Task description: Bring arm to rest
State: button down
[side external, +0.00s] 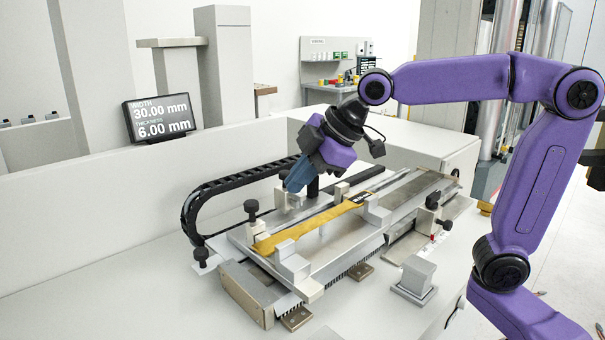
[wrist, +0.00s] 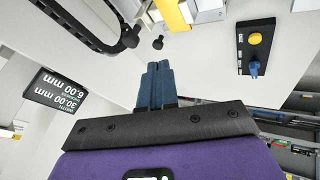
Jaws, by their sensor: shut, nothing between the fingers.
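My purple arm is bent over the bench from the right. My gripper (side external: 294,184) points down and to the left, above the back side of the metal fixture (side external: 330,262). Its blue fingers (wrist: 155,85) are shut together and empty in the wrist view. A flat golden-brown specimen (side external: 310,226) lies along the fixture, between its blocks, apart from my gripper. One end of the specimen (wrist: 170,14) shows at the top of the wrist view.
A display (side external: 159,117) reading width 30.00 mm and thickness 6.00 mm stands at the back left. A black cable chain (side external: 205,195) curves beside the fixture. A small grey block (side external: 415,276) stands in front. In the wrist view, a panel (wrist: 257,46) carries yellow and blue knobs.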

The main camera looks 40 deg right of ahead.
jog(key=shift+s+d+r, duration=0.15)
jog(key=shift+s+r, duration=0.15)
jog(key=shift+r, duration=0.1)
jog(key=s+d+f+m+g+h, duration=0.1)
jog(key=s+d+f+g, duration=0.2)
jog(key=s+f, duration=0.5)
jog(key=s+d+f+m+g+h, duration=0.1)
jog(key=s+d+f, duration=0.4)
jog(key=s, duration=1.2)
notch_tip(320, 180, down, 4)
jog(key=shift+s+f+g+h, duration=0.2)
jog(key=shift+g+h, duration=0.4)
jog(key=shift+g, duration=0.4)
